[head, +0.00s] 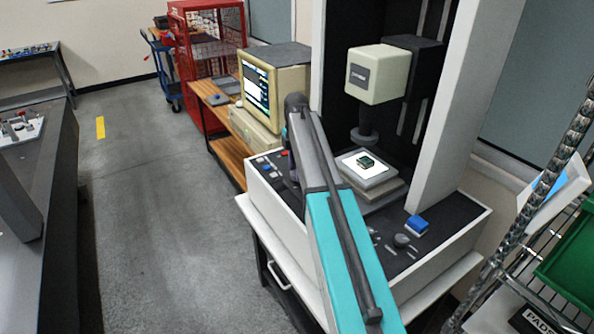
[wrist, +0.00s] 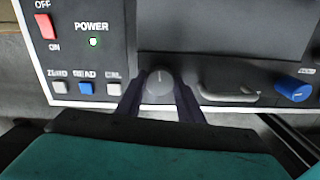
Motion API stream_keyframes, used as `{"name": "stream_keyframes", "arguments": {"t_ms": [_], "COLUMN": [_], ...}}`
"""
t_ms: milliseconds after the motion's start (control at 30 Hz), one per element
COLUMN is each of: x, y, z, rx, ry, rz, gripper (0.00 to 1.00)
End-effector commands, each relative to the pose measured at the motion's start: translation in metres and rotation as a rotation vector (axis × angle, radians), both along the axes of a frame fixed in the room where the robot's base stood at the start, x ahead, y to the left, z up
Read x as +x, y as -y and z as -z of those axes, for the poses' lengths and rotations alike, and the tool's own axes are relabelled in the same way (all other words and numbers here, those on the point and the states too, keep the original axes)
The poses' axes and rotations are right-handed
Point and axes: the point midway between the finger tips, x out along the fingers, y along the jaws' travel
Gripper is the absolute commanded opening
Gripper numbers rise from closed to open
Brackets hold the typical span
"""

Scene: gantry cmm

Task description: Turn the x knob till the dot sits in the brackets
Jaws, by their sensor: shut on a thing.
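My gripper (wrist: 158,95) is shut on a round grey knob (wrist: 160,82) on the dark control panel (wrist: 108,15), one dark finger on each side. A pale pointer line on the knob stands about upright in the wrist view. No label for this knob is legible, so I cannot read whether it is marked x. In the head view my arm hides the knob and my fingers. The monitor (head: 257,86) behind is lit, but its dot and brackets are too small to make out.
The measuring head (head: 377,73) stands above a stage (head: 378,184) bearing a small dark part. Open floor lies left.

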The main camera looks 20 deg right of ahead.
Motion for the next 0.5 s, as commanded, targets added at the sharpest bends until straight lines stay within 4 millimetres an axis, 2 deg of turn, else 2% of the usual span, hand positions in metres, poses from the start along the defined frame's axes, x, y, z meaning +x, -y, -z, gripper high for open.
{"name": "stream_keyframes", "arguments": {"t_ms": [467,500], "x": [0.0007,0.0007], "y": [-0.0006,-0.0006], "z": [-0.0007,-0.0007], "rx": [0.001,0.001], "ry": [0.002,0.002], "rz": [-0.023,-0.022], "gripper": [0.11,0.37]}}
